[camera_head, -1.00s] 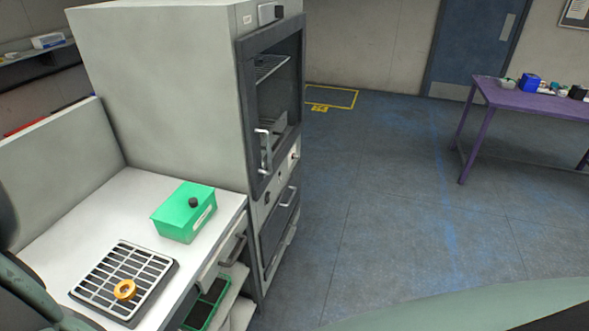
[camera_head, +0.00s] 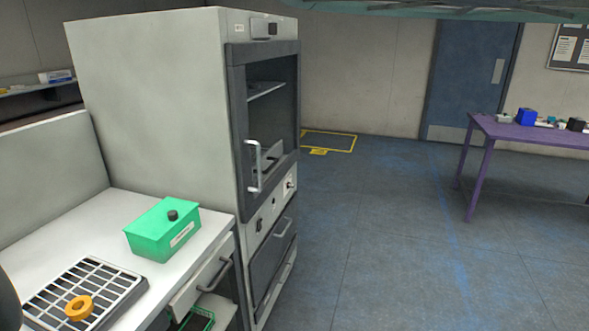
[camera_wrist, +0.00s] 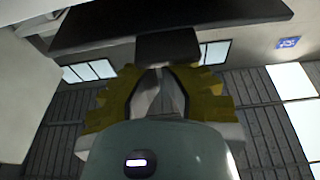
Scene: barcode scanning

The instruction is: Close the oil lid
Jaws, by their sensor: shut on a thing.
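A green box (camera_head: 163,231) with a black round knob (camera_head: 173,215) on top stands on the white counter (camera_head: 90,228) in the head view. Its top looks closed. I cannot tell whether it or its knob is the oil lid.
A tall grey cabinet (camera_head: 150,110) with a handled glass door stands behind. A purple table (camera_head: 520,134) with small items is at the far right. The floor between is clear.

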